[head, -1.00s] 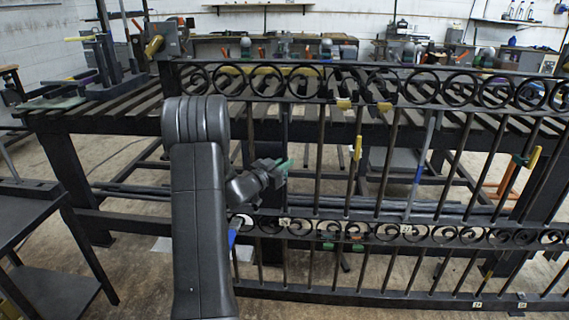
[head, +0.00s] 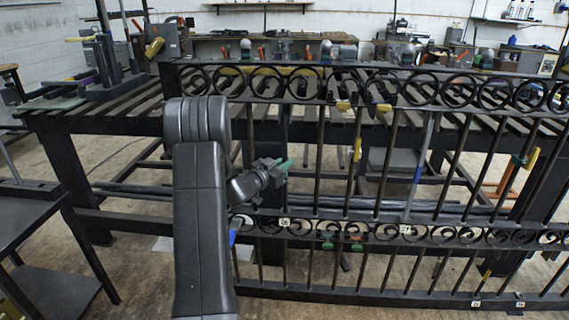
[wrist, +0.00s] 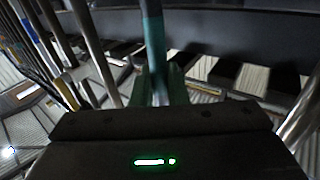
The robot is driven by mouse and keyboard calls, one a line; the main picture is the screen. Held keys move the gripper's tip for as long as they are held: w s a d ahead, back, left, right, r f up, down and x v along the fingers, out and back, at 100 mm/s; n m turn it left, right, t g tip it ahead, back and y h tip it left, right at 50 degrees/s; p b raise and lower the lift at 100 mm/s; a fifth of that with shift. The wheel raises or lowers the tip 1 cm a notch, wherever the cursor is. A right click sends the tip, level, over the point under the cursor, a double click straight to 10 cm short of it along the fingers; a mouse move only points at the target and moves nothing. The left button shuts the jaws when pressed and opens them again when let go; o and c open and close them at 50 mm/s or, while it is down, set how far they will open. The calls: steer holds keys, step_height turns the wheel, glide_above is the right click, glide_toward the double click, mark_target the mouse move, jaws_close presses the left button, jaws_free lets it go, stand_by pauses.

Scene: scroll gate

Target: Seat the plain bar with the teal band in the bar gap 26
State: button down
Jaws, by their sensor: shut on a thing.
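My gripper (head: 287,164) is in front of the gate at its left part, between the upper and lower scroll rails. It is shut on the plain bar (head: 285,130), which stands about upright. In the wrist view the bar's teal band (wrist: 154,40) rises between the green fingers (wrist: 160,85). A small white tag (head: 284,222), which seems to read 26, is on the lower scroll rail (head: 335,228) below the gripper. The bar's top meets the upper scroll rail (head: 350,85) in the picture. I cannot tell whether either end is seated.
Other dark upright bars (head: 320,150) stand to the right in the gate. A paler bar (head: 422,160) stands farther right, above another white tag (head: 405,229). Yellow-handled clamps (head: 357,150) sit on the gate. A slatted bench (head: 90,115) is behind, and a dark table (head: 30,210) is at left.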

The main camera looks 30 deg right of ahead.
steer(key=shift+w+d+r+p, duration=0.15)
steer(key=shift+w+d+p, duration=0.2)
steer(key=shift+p, duration=0.3)
steer(key=shift+a, duration=0.1)
steer(key=c, duration=1.3)
jaws_free()
steer(key=shift+w, duration=0.1)
steer(key=shift+c, duration=0.2)
steer(key=shift+f, duration=0.2)
steer(key=p+v, duration=0.1)
steer(key=v, duration=1.2)
steer(key=shift+s+a+r, duration=0.2)
steer(key=shift+s+a, duration=0.1)
